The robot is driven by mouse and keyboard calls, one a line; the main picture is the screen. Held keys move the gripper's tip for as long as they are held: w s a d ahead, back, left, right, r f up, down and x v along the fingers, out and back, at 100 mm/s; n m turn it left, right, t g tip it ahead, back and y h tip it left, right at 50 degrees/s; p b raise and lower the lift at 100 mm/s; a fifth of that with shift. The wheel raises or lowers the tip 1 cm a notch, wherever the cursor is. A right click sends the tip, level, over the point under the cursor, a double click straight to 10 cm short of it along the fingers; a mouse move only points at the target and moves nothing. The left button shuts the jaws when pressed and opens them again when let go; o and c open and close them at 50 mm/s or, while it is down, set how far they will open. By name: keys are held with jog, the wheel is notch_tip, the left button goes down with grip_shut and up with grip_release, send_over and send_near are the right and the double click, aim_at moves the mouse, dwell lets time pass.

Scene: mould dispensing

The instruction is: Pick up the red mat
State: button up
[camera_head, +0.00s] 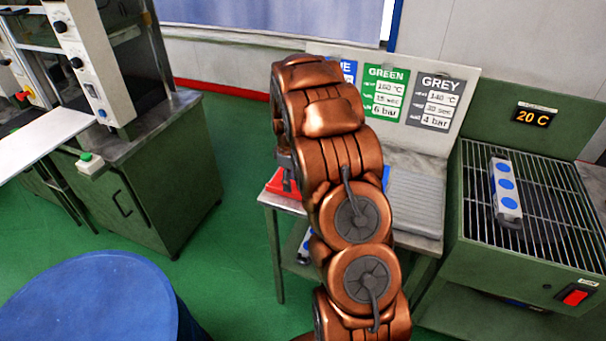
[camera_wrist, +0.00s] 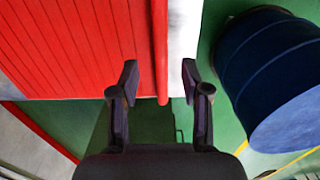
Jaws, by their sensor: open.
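The red mat (camera_wrist: 75,45) fills the upper left of the wrist view, with ridges across its top and a raised lip along its right edge. In the head view only a small part of the red mat (camera_head: 283,184) shows, at the left of a metal table, with my arm hiding the rest. My gripper (camera_wrist: 159,78) is open and empty. In the wrist view its two fingers appear on either side of the mat's lip; I cannot tell how far apart in depth they are. In the head view my arm hides the gripper.
A ridged grey mat (camera_head: 416,200) lies on the table (camera_head: 432,243), right of my arm. A grill (camera_head: 540,215) bearing a grey mould with blue circles (camera_head: 507,188) stands at the right. A blue drum (camera_head: 95,300) stands front left; it also shows in the wrist view (camera_wrist: 270,75).

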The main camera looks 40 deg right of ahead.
jog(key=shift+f+p, duration=0.75)
jog(key=shift+f, duration=1.2)
grip_shut()
